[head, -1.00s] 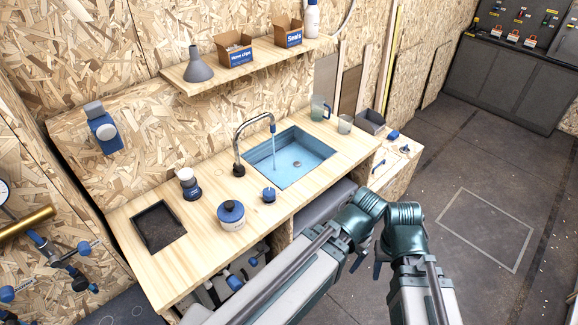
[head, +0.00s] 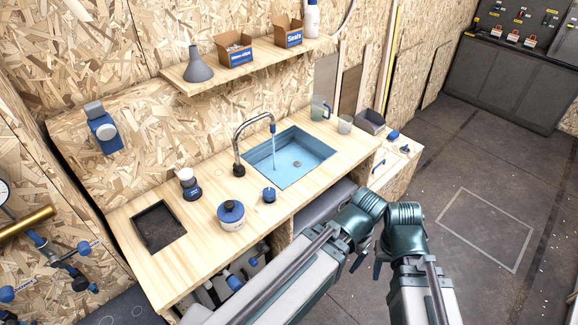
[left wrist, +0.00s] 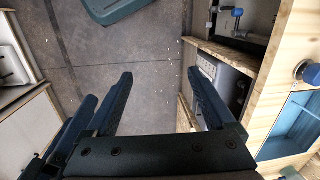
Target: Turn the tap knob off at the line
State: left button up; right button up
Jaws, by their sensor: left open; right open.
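The tap (head: 240,150) is a curved chrome spout on a dark base at the back of the counter. A stream of water (head: 274,150) falls from its blue tip into the blue sink (head: 318,146). A small round blue knob (head: 269,194) stands on the counter in front of the sink; no line on it can be made out. It also shows in the left wrist view (left wrist: 309,73). My right gripper (head: 368,264) shows partly, low in front of the counter, away from the knob. My left gripper (left wrist: 161,76) is open and empty over the floor, left of the knob in its wrist view.
A jug (head: 319,108) and a cup (head: 345,124) stand beyond the sink. A shelf (head: 255,62) hangs above. Floor to the right is clear.

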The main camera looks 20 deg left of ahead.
pick_arm(q)
jog(key=w+a+r+p, duration=0.1)
jog(key=w+a, duration=0.1)
jog(key=w+a+r+m+p, duration=0.1)
jog(key=w, duration=0.1)
jog(key=w+a+r+m+p, duration=0.1)
jog(key=w+a, duration=0.1)
jog(key=shift+w+a+r, duration=0.1)
jog(key=shift+w+a, duration=0.25)
jog(key=shift+w, duration=0.05)
notch_tip(320, 180, up, 6)
jog(key=m+h+p, duration=0.1)
jog(key=m+p, duration=0.5)
jog(key=m, duration=0.2)
send_over(269, 191)
notch_tip(269, 191, down, 14)
jog(key=b, duration=1.3)
jog(key=shift+b, duration=0.3)
jog(key=shift+r, duration=0.1)
